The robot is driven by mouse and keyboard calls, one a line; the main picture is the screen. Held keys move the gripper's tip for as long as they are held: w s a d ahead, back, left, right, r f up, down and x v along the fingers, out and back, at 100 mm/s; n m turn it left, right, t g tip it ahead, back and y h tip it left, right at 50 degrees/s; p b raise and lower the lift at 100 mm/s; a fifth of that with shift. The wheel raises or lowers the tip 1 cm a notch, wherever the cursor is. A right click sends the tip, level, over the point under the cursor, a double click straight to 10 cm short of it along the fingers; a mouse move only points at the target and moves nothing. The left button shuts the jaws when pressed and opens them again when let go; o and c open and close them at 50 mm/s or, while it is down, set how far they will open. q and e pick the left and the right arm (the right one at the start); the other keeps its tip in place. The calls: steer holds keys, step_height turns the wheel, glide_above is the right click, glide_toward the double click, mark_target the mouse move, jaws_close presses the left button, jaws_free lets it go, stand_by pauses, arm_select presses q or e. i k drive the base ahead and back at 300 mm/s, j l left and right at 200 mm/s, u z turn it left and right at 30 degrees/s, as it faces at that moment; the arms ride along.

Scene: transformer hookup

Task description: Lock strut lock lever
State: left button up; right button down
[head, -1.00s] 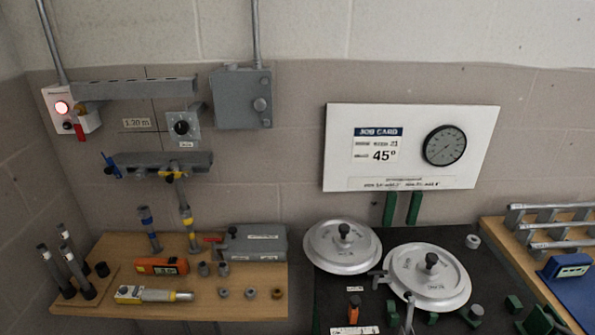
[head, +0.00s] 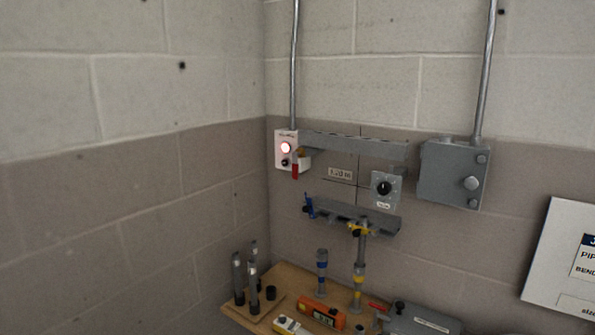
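A grey strut post (head: 359,270) with yellow bands stands upright on the wooden bench. A yellow fitting (head: 357,230) is at its top, touching or just under a grey wall channel (head: 350,216). A blue clamp-like part (head: 309,207) sits at the channel's left end. A small red handle (head: 378,307) shows low beside the strut; I cannot tell which of these parts is the lock lever. Neither of my grippers is in view.
A white switch box (head: 287,150) with a lit red lamp and a red handle is on the wall. A grey junction box (head: 452,174) hangs to the right. Dark cylinders (head: 239,278) stand on the wooden bench (head: 290,280) beside an orange level (head: 322,314).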

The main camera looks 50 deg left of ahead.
mark_target(295, 154)
steer(key=j+u, duration=0.1)
steer(key=u, duration=1.45)
